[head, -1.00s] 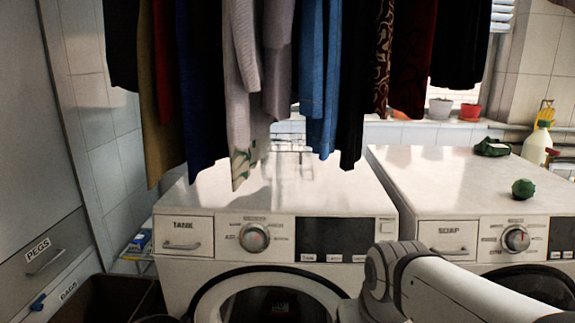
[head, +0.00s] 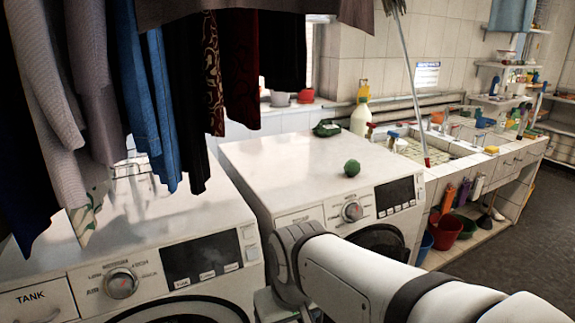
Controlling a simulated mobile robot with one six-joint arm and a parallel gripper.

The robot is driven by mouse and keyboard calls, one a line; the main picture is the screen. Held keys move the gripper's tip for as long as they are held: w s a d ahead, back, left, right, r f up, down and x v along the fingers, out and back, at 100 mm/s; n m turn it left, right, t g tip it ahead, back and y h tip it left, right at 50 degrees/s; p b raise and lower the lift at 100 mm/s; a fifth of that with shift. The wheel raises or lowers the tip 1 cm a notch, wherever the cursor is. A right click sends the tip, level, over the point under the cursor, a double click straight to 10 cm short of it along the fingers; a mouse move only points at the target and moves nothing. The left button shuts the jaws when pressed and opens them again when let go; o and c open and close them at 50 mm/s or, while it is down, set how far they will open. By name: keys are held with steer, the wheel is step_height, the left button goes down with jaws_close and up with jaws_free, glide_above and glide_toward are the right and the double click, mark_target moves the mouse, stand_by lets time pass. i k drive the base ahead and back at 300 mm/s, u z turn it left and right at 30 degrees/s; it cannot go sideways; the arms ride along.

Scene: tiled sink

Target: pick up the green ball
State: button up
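The green ball (head: 352,168) is small, dark green and a little rough. It rests on the white top of the right washing machine (head: 262,160), toward its front, above the control dial. My arm crosses the lower right of the head view, in front of the machines. My gripper is not visible. The ball is in plain sight and nothing touches it from my side.
A crumpled green item (head: 326,129) lies behind the ball, beside a yellow-topped spray bottle (head: 360,117). Clothes (head: 160,90) hang low over the left washing machine (head: 150,235). A tiled sink (head: 432,146) stands at right, with a mop handle leaning over it. Dark floor (head: 490,245) is open at right.

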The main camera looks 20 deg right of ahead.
mark_target(351, 168)
steer(key=z, duration=0.95)
steer(key=k, duration=1.3)
steer(key=z, duration=0.6)
steer(key=i, duration=2.1)
steer(key=u, duration=0.65)
steer(key=i, duration=0.5)
steer(key=u, duration=0.5)
